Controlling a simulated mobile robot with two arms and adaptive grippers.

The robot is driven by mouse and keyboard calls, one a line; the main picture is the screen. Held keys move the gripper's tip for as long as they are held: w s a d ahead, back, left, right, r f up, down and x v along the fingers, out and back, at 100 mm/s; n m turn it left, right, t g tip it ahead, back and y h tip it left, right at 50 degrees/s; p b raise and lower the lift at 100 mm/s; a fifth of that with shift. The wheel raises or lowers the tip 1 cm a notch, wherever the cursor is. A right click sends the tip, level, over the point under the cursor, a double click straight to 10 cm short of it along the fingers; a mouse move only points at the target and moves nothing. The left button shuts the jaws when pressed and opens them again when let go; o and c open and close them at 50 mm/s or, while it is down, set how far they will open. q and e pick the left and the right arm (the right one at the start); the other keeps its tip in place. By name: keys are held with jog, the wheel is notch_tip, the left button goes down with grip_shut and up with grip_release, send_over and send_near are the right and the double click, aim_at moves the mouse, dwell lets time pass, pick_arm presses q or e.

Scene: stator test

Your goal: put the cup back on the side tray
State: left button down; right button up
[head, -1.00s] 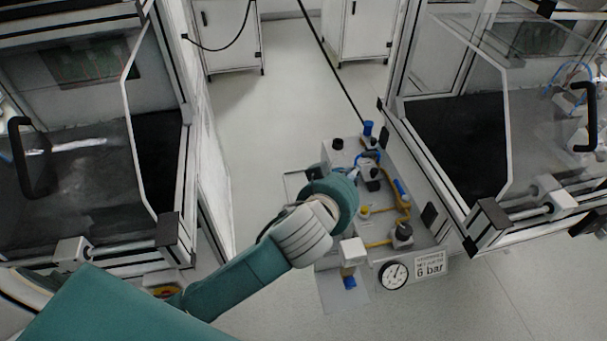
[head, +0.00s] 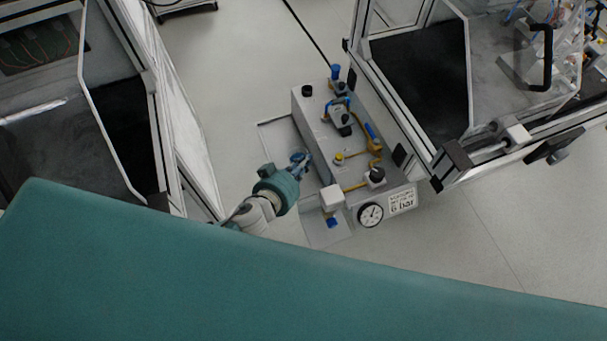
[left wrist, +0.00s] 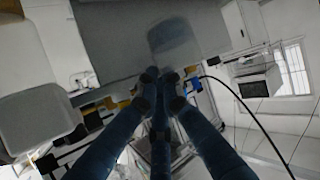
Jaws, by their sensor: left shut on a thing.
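My left gripper (head: 298,160) reaches in from the lower left in the head view, pointing at the left side of the grey pneumatic unit. In the left wrist view its dark blue fingers (left wrist: 160,82) come close together. A smoky, see-through rounded shape, which looks like the cup (left wrist: 173,36), shows just beyond the fingertips. The cup cannot be made out in the head view. The side tray (head: 274,136) is a flat grey panel with a thin rim at the unit's left side, beyond the gripper. My right gripper is not in view.
The unit (head: 318,128) carries blue and yellow fittings, knobs and a round pressure gauge (head: 370,214). Framed machine enclosures stand at left (head: 150,110) and right (head: 420,90). Pale floor (head: 235,85) lies open between them. My teal arm covers the lower picture.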

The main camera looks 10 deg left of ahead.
pick_arm(q)
notch_tip(320, 180, down, 8)
jog(key=b, duration=0.3)
jog(key=shift+r, duration=0.15)
jog(key=c, duration=1.9)
grip_release()
jog(key=shift+c, duration=0.2)
jog(key=v, duration=1.2)
